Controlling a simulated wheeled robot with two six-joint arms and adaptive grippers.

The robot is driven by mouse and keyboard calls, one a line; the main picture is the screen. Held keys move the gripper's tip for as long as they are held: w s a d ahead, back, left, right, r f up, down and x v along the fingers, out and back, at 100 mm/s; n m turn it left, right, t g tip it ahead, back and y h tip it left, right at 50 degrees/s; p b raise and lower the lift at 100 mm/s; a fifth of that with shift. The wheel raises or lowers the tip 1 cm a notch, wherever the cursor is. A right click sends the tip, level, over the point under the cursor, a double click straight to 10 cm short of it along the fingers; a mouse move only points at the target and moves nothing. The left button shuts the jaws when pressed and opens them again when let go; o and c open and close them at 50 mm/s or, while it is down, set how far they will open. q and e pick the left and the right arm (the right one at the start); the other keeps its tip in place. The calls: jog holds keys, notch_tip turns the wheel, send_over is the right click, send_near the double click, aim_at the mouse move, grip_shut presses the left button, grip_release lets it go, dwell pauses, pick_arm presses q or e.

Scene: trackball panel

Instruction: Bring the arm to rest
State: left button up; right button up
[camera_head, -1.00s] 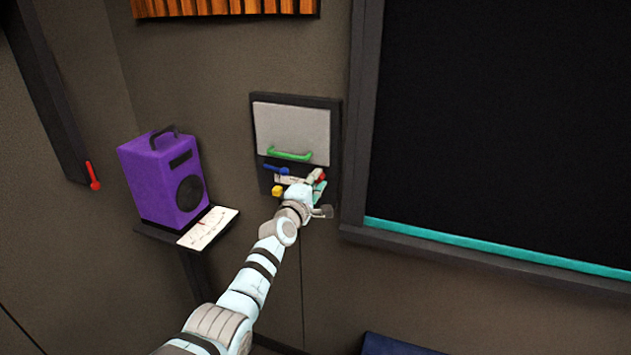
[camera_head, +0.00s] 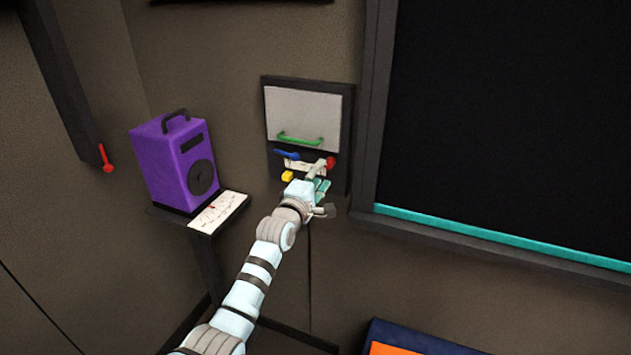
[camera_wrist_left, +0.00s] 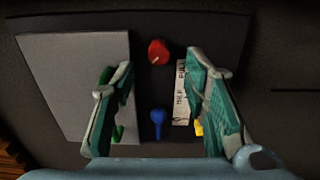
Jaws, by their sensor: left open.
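My left gripper (camera_head: 318,178) is in front of the lower part of a dark wall panel (camera_head: 347,130). In the left wrist view its two fingers (camera_wrist_left: 160,95) are spread apart with nothing between them in their grip. The panel has a light grey plate with a green handle (camera_head: 299,139), a blue lever (camera_head: 287,154), a red knob (camera_head: 330,162) and a yellow piece (camera_head: 287,176). In the left wrist view the red knob (camera_wrist_left: 158,51) and the blue lever (camera_wrist_left: 157,123) show between the fingers, beyond them. A white label (camera_wrist_left: 181,95) is partly hidden by a finger. My right gripper is not in view.
A purple speaker (camera_head: 170,165) stands on a small wall shelf to the left, beside a white sheet (camera_head: 218,212). A big dark screen with a teal lower edge (camera_head: 500,237) is on the right. A blue and orange object (camera_head: 405,338) is at the bottom right.

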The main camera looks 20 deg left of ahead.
pick_arm(q)
jog(key=s, duration=0.3)
dwell(0.4)
jog(key=s+a+f+m+g, duration=0.1)
jog(key=s+f+m+g, duration=0.35)
jog(key=f, duration=0.75)
jog(key=s+a+f+m+g, duration=0.1)
jog(key=s+f+m, duration=0.1)
jog(key=f+m, duration=0.85)
jog(key=s+f+m+g+y, duration=0.1)
jog(key=s+f+g, duration=0.1)
jog(key=s+f, duration=0.55)
jog(key=s+f+g, duration=0.1)
jog(key=s+f, duration=0.4)
jog(key=f, duration=0.5)
jog(key=s+f+m+g, duration=0.1)
jog(key=s+f, duration=0.4)
jog(key=s, duration=0.8)
jog(key=s+d+f+g, duration=0.1)
jog(key=s+f+g, duration=0.3)
jog(key=s, duration=1)
jog(key=s+d+f+m+g, duration=0.1)
jog(key=s+f+g, duration=0.2)
jog(key=s+f, duration=0.4)
jog(key=s, duration=0.7)
jog(key=shift+s+m, duration=0.15)
jog(key=shift+m, duration=0.15)
